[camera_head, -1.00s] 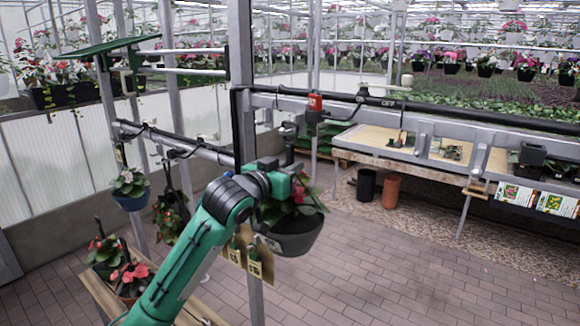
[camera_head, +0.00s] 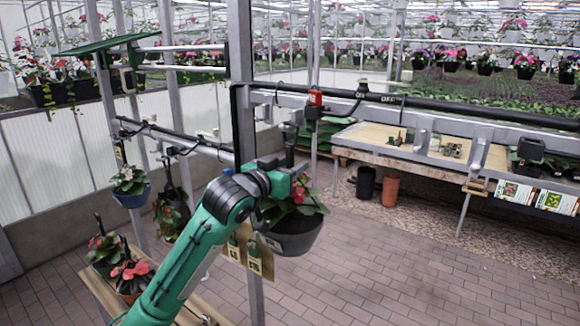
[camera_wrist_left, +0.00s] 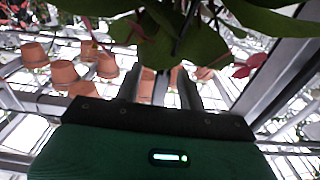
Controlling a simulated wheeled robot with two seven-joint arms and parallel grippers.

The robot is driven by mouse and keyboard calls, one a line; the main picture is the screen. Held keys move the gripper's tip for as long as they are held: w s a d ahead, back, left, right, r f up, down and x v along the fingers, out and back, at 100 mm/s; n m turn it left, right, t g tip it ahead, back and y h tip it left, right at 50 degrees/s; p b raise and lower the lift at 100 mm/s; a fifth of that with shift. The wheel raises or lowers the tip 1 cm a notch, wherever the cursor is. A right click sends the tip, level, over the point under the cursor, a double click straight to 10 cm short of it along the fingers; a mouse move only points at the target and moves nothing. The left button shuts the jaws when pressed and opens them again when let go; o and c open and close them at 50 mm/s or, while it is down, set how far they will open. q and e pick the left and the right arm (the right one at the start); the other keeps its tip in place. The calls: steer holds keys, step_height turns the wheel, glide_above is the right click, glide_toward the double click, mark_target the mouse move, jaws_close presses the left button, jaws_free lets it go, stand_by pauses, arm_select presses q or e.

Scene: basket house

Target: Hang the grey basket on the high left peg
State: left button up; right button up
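The grey basket (camera_head: 293,238) is a dark grey pot with green leaves and red flowers, in mid-air right of the tall grey post in the head view. My left gripper (camera_head: 294,180) is at its top, just above the leaves. It appears shut on the basket's dark hanger, but leaves hide most of the grip. In the left wrist view, the two fingers (camera_wrist_left: 160,88) reach up under large leaves (camera_wrist_left: 180,40). I cannot pick out the high left peg with certainty. My right gripper is not in view.
A grey rail with a black pipe (camera_head: 450,107) runs right from the post (camera_head: 241,60). A blue basket (camera_head: 131,195) hangs at left. Potted red flowers (camera_head: 131,276) stand on a wooden bench at lower left. A worktable (camera_head: 385,150) stands behind the rail. The brick floor at right is clear.

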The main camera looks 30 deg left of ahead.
arm_select(q)
steer(key=shift+f, duration=0.2)
steer(key=shift+s+f+b, duration=0.1)
steer(key=shift+s+b, duration=0.2)
steer(key=s+a+b, duration=0.1)
steer(key=s+b, duration=0.3)
steer(key=s, duration=0.9)
steer(key=shift+r+b, duration=0.2)
steer(key=shift+b, duration=0.15)
steer(key=shift+s, duration=0.1)
